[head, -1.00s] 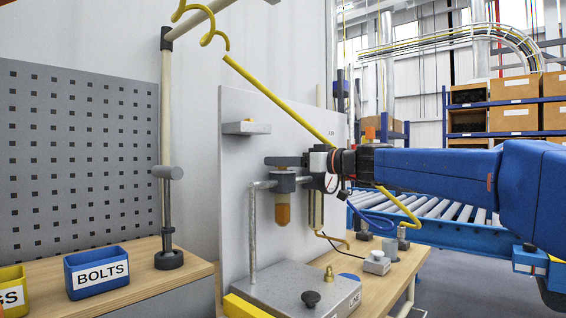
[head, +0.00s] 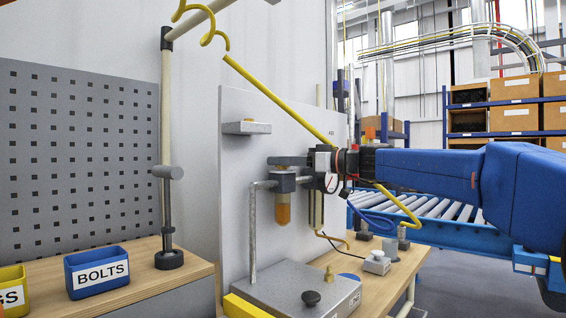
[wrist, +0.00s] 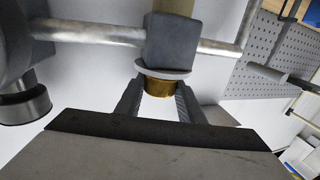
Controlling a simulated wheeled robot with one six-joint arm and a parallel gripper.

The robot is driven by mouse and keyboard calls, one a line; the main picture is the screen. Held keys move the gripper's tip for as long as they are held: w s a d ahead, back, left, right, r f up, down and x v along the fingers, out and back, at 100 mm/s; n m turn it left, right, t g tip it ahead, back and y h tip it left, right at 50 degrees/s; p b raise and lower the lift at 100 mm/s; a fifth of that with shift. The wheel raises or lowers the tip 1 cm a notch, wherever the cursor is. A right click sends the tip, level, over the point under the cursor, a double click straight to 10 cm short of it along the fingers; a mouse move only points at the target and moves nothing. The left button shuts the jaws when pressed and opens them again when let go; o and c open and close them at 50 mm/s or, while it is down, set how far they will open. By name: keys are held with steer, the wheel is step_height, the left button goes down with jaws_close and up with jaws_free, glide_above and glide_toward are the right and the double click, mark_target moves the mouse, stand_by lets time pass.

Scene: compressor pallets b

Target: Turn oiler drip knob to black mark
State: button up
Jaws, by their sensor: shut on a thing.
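The oiler (head: 283,183) hangs on a grey pipe in front of the upright panel, with an amber bowl (head: 283,209) below its dark head. My gripper (head: 287,161) reaches in from the right and sits just above the oiler head. In the wrist view the oiler's grey head (wrist: 172,42) is on the pipe, with a pale collar and the brass drip knob (wrist: 158,86) facing me. My gripper's two fingers (wrist: 159,98) are closed on the knob, one on each side. I cannot make out a black mark in either view.
A regulator with a round gauge (head: 331,183) stands right beside the oiler, close to my wrist. A yellow hose (head: 280,103) slants down above. A grey base box (head: 300,288) with a black knob is below. A blue BOLTS bin (head: 97,272) is at left.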

steer(key=o, duration=1.1)
steer(key=shift+c, duration=0.2)
steer(key=v, duration=1.7)
steer(key=shift+d, duration=0.25)
steer(key=shift+s, duration=0.1)
